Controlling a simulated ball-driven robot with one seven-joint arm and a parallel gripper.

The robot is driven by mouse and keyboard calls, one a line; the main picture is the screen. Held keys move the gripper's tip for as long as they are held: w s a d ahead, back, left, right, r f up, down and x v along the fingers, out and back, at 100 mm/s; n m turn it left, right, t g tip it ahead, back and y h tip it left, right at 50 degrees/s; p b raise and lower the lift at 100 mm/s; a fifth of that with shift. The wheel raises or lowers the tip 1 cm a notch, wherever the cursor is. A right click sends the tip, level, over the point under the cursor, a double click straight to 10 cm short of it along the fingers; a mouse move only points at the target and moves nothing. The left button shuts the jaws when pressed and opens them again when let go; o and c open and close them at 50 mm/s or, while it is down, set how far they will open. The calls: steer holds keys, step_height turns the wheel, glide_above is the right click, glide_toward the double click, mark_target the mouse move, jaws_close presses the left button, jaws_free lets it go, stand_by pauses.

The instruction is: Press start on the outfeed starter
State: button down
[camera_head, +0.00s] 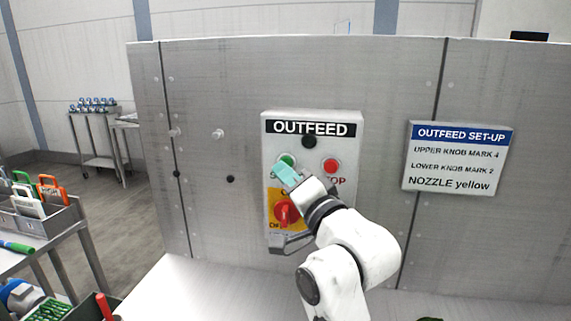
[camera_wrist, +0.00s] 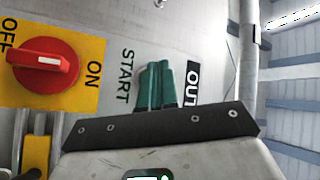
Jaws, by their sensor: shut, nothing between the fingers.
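The outfeed starter (camera_head: 312,125) is a pale box on the grey metal wall, headed OUTFEED. Its green start button (camera_head: 288,159) shows just above my fingertips, and a red stop button (camera_head: 331,166) is to the right. My gripper (camera_head: 286,174) is shut and empty, its teal fingers together at the panel just below the green button. In the wrist view the fingers (camera_wrist: 156,84) lie beside the word START and hide the button. Whether they touch it I cannot tell. A red rotary switch (camera_head: 286,212) on a yellow plate sits below; it also shows in the wrist view (camera_wrist: 42,65).
A sign (camera_head: 458,157) headed OUTFEED SET-UP is on the wall to the right. Two pegs stick out of the wall left of the starter. A table with a grey bin (camera_head: 40,222) of tools stands at the left. A cart (camera_head: 95,140) stands farther back.

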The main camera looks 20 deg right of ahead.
steer(key=shift+w+d, duration=0.2)
steer(key=shift+w, duration=0.05)
steer(key=shift+w+d, duration=0.25)
steer(key=shift+w, duration=0.1)
stand_by(0.8)
steer(key=shift+s+a, duration=0.1)
steer(key=shift+s, duration=0.05)
steer(key=shift+s+a+p, duration=0.35)
steer(key=shift+s+p, duration=0.05)
steer(key=shift+s, duration=0.15)
stand_by(0.3)
steer(key=s+a, duration=0.1)
steer(key=s, duration=0.1)
steer(key=s+a+p, duration=0.1)
steer(key=s+a, duration=0.1)
stand_by(0.4)
stand_by(0.7)
